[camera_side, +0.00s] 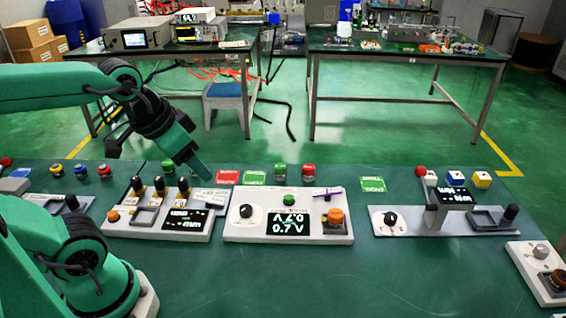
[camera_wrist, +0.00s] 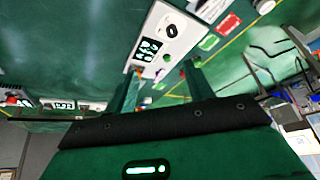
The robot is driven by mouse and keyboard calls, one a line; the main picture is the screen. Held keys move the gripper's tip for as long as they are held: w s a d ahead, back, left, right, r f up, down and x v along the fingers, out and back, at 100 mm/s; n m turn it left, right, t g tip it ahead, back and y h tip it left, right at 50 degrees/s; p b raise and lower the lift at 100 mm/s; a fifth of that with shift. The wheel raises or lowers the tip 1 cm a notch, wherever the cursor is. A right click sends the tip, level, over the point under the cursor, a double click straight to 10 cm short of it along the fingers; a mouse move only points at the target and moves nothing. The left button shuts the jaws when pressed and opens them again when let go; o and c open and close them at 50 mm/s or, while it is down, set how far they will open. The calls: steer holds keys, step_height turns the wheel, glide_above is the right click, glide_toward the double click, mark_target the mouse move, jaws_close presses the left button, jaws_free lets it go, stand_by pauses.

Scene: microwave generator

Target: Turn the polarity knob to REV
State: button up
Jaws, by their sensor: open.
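A white centre panel (camera_side: 310,238) carries a black knob on a round white dial (camera_side: 246,211), a green button (camera_side: 289,200), a display (camera_side: 288,222) and an orange knob (camera_side: 335,217). The black knob also shows in the wrist view (camera_wrist: 171,30). Another black knob (camera_side: 390,219) sits on the grey panel to the right. I cannot read which knob is polarity or where either points. My gripper (camera_side: 203,174) is above and behind the left end of the centre panel, apart from the knobs. In the wrist view its fingers (camera_wrist: 160,82) are spread and empty.
A panel with several upright black-topped parts (camera_side: 160,212) stands left of the centre panel. Red (camera_side: 228,177) and green (camera_side: 373,184) label cards lie behind the panels. A purple-tipped tool (camera_side: 329,192) lies on the centre panel's rear.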

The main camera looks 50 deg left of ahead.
steer(key=w+a+f+m+g, duration=0.1)
steer(key=w+f+m+g, duration=0.3)
steer(key=w, duration=0.3)
steer(key=m+g, duration=0.1)
steer(key=m, duration=0.3)
glide_above(246, 208)
steer(key=shift+f, duration=4.75)
steer(key=shift+f, duration=0.15)
steer(key=shift+f, duration=3.75)
steer(key=shift+c, duration=0.4)
steer(key=c, duration=0.9)
